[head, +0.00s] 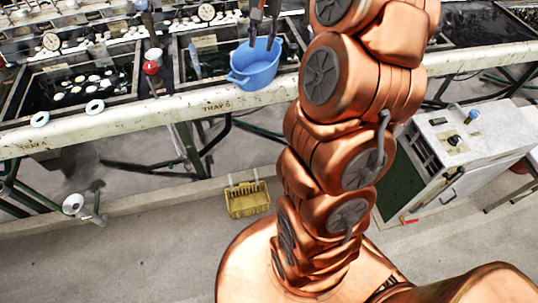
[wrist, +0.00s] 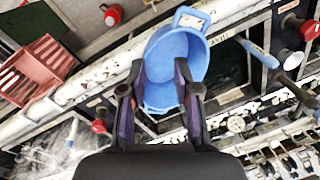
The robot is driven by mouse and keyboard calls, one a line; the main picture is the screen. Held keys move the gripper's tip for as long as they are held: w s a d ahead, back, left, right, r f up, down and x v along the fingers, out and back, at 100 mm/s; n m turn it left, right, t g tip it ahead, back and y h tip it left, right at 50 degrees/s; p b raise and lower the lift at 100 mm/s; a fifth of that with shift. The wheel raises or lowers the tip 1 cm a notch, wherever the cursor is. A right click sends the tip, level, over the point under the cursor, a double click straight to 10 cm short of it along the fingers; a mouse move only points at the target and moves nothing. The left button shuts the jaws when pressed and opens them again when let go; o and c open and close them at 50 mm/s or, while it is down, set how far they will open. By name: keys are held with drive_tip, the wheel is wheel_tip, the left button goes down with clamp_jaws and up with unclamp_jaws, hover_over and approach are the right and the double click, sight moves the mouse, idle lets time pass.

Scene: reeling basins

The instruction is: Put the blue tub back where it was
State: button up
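The blue tub (head: 256,66) is upright at the front rail, left of my arm in the head view. One handle points to the front left. The tub also shows in the wrist view (wrist: 181,55), with a handle at its top edge. My gripper (head: 263,40) reaches down to the tub's far side. In the wrist view my gripper's fingers (wrist: 159,66) stand apart, with the near part of the tub between them. I cannot tell whether they press on it. The tub's underside is hidden, so I cannot tell whether it rests on the rail.
A pale rail (head: 120,120) runs along the basins (head: 75,85), which hold white cocoons. A red-topped knob (head: 151,68) stands left of the tub. A yellow crate (head: 247,199) is on the floor below. A white cabinet (head: 465,145) stands at the right.

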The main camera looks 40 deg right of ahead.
drive_tip(key=s+a+n+g, duration=0.1)
drive_tip(key=s+a+n, duration=0.4)
drive_tip(key=s+a, duration=0.8)
drive_tip(key=s+a+f+n+g, duration=0.1)
drive_tip(key=s+a+f+n, duration=0.1)
drive_tip(key=s, duration=0.6)
drive_tip(key=s+a+f+n+h, duration=0.1)
drive_tip(key=s+a+f, duration=0.3)
drive_tip(key=s, duration=0.4)
drive_tip(key=shift+s+a+f+n+g, duration=0.15)
drive_tip(key=shift+s+a+n+g, duration=0.2)
drive_tip(key=shift+a+n, duration=0.35)
